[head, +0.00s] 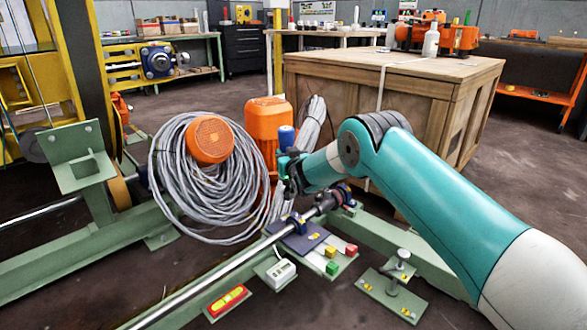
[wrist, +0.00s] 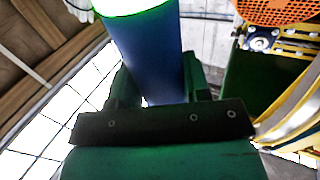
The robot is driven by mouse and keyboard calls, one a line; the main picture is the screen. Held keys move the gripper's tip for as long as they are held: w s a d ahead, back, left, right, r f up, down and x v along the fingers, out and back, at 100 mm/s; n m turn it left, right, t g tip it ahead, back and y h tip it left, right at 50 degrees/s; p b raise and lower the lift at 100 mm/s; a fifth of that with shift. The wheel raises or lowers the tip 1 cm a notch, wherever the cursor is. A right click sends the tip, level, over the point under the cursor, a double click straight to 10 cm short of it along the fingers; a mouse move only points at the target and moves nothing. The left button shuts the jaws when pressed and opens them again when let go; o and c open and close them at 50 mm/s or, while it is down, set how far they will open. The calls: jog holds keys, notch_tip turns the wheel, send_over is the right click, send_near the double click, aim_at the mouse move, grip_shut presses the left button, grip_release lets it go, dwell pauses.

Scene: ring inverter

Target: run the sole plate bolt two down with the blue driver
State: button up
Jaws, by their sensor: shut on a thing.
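The blue driver (head: 286,138) is a thick blue cylinder, held roughly upright in front of the orange motor. It also shows in the wrist view as a blue body (wrist: 145,50) with a bright green-edged top. My gripper (head: 285,172) is shut on it, with green fingers on both sides in the wrist view (wrist: 155,88). The driver's lower end is hidden. A green plate (head: 380,297) with metal posts and small yellow marks lies on the floor at lower right, well apart from the driver. I cannot tell which fastener is sole plate bolt two.
A coil of grey cable (head: 180,190) and an orange motor (head: 266,115) stand behind. A long steel shaft (head: 230,263) crosses the green frame. Coloured blocks (head: 333,268) and a spirit level (head: 227,300) lie nearby. A wooden crate (head: 400,85) stands behind my arm.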

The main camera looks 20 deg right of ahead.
jog(key=w+f+b, duration=0.1)
jog(key=b, duration=0.1)
jog(key=a+f+b, duration=0.1)
jog(key=f+b, duration=0.1)
jog(key=shift+w, duration=0.35)
jog(key=shift+w+b, duration=0.25)
jog(key=shift+b, duration=0.25)
jog(key=shift+f+b, duration=2.1)
jog(key=shift+f, duration=1.05)
jog(key=shift+s+f+b, duration=0.15)
jog(key=shift+f+b, duration=0.55)
jog(key=shift+f, duration=0.75)
